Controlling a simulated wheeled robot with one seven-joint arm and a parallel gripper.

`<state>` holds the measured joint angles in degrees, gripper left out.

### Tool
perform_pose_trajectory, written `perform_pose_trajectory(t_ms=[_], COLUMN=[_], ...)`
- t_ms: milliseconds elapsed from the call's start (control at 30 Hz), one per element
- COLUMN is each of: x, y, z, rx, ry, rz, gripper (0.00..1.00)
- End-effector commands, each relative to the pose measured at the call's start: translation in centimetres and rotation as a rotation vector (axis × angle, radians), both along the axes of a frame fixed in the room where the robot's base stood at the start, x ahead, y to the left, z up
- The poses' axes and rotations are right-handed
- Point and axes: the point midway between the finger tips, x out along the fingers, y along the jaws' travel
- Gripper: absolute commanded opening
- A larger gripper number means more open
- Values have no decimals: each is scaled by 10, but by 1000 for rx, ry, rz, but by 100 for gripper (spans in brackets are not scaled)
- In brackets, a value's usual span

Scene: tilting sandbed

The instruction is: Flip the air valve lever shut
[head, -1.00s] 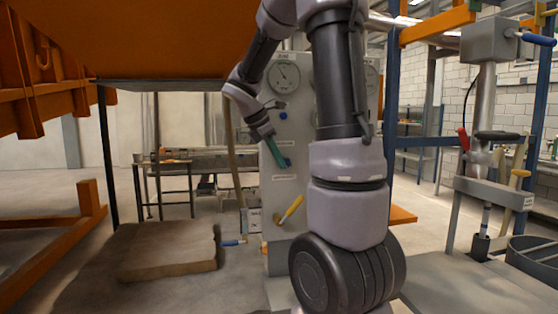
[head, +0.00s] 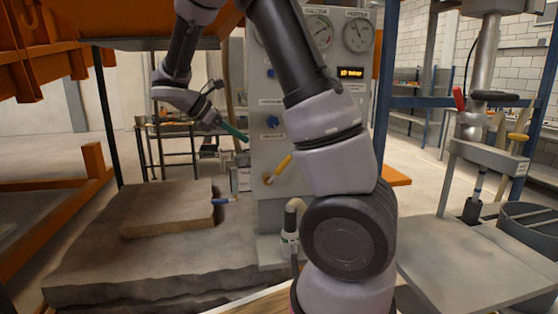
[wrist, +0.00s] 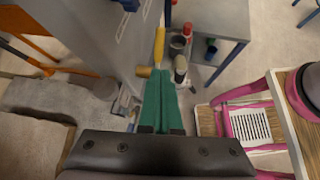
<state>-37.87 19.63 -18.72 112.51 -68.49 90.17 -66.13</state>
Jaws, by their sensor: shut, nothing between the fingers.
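A yellow lever (head: 279,168) with a brass body (head: 267,180) sits low on the front of the grey gauge panel (head: 265,95), its handle slanting up to the right. A blue-handled lever (head: 225,201) sticks out near the stone slab. No label shows which is the air valve. My gripper (head: 246,138), with green fingers, is shut and empty. In the head view it is left of and above the yellow lever, apart from it. In the wrist view the fingertips (wrist: 160,72) point toward the yellow lever (wrist: 159,45), with the brass body (wrist: 143,72) beside them; contact cannot be told.
A stone slab (head: 168,210) lies on a larger rough bed (head: 95,260) at the left. An orange frame (head: 60,220) stands beyond it. A pink-edged cart (wrist: 245,88) shows right in the wrist view. A grey bench (head: 480,265) stands at the right.

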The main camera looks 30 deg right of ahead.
Motion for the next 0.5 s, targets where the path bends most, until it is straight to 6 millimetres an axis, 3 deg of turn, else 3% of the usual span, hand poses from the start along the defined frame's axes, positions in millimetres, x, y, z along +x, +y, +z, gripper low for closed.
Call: perform_pose_trajectory(t_ms=[500], x=[0], y=[-3], z=[-4], rx=[-8], ry=[-2], rz=[0], gripper=[0])
